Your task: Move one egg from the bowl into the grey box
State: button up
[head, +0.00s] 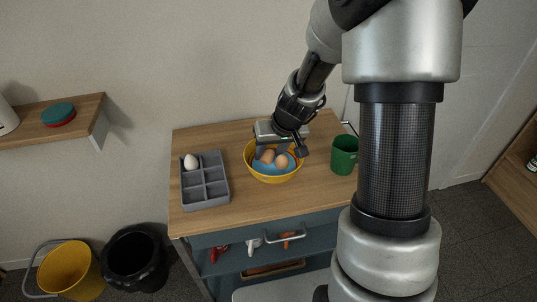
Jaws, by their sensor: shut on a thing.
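A yellow bowl (274,178) with a blue inside or lining stands on the wooden top of a cabinet, with brown eggs in it. My gripper (270,151) reaches down into the bowl from above and is shut on a brown egg (267,157), still at bowl level. Another brown egg (282,161) lies just to the right of it. The gripper partly hides the back of the bowl. The grey box (206,203), divided into several compartments, sits left of the bowl. A white egg (191,161) is in its back left compartment.
A green cup (344,155) stands close to the right of the bowl. The wooden top (255,205) is bare in front of the bowl and between bowl and box. A shelf (65,118) is on the wall at left. A yellow bucket (70,272) and black bin (136,262) stand on the floor.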

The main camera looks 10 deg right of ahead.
aim_at(269, 154)
notch_tip(269, 154, up, 9)
jog(key=shift+r+p, duration=0.1)
jog(key=shift+p, duration=0.95)
jog(key=s+a+r+p, duration=0.2)
jog(key=a+r+p, duration=0.25)
jog(key=a, duration=0.45)
jog(key=s+a+f, duration=0.1)
jog(key=a+f, duration=0.5)
jog(key=shift+s+a, duration=0.15)
jog(key=shift+a, duration=0.25)
jog(key=shift+f, duration=0.1)
jog(key=shift+w+a, duration=0.15)
jog(key=shift+w, duration=0.25)
jog(key=shift+f, duration=0.1)
jog(key=shift+f+b, duration=1.3)
